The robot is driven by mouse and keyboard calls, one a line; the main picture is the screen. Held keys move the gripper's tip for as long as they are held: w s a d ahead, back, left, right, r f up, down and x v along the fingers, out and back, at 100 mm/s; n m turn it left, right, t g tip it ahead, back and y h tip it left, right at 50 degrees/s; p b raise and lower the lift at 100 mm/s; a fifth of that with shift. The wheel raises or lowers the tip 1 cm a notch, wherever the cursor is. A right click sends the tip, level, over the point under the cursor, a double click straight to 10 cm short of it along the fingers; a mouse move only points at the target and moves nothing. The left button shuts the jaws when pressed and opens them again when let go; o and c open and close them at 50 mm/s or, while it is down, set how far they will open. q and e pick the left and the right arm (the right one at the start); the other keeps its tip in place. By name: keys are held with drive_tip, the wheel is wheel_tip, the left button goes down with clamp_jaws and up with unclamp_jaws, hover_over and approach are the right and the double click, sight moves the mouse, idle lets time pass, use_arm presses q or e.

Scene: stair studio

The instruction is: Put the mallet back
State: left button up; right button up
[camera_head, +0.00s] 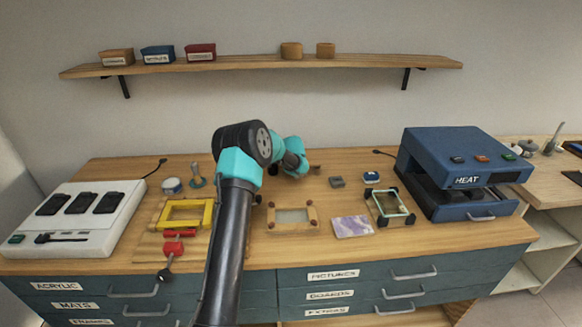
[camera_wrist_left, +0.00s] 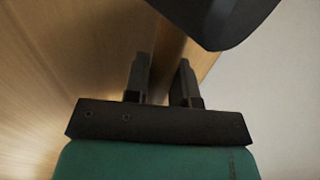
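What looks like the mallet, a red block (camera_head: 173,248) with a dark, round-ended part, lies at the bench's front left. The dark part reaches out past the front edge. A single arm shows in the head view, taken as my left. It bends over the bench, and its gripper end (camera_head: 297,170) is at the middle back, well right of and behind the mallet. In the left wrist view my left gripper (camera_wrist_left: 161,82) has its fingers apart with nothing between them. No mallet shows there. My right gripper is not in view.
A yellow frame (camera_head: 185,214) lies just behind the mallet. A white machine (camera_head: 75,220) stands left, a blue heat press (camera_head: 465,165) right. A wooden frame (camera_head: 292,219), a purple picture (camera_head: 352,226) and a glass frame (camera_head: 390,207) lie between. A shelf (camera_head: 260,62) hangs above.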

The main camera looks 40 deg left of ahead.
use_arm(q)
drive_tip(key=shift+o, duration=0.8)
drive_tip(key=shift+r, duration=0.1)
drive_tip(key=shift+s+d+r, duration=0.2)
drive_tip(key=shift+s+r, duration=0.05)
drive_tip(key=shift+r, duration=0.3)
drive_tip(key=v, duration=1.1)
drive_tip(key=shift+f, duration=0.15)
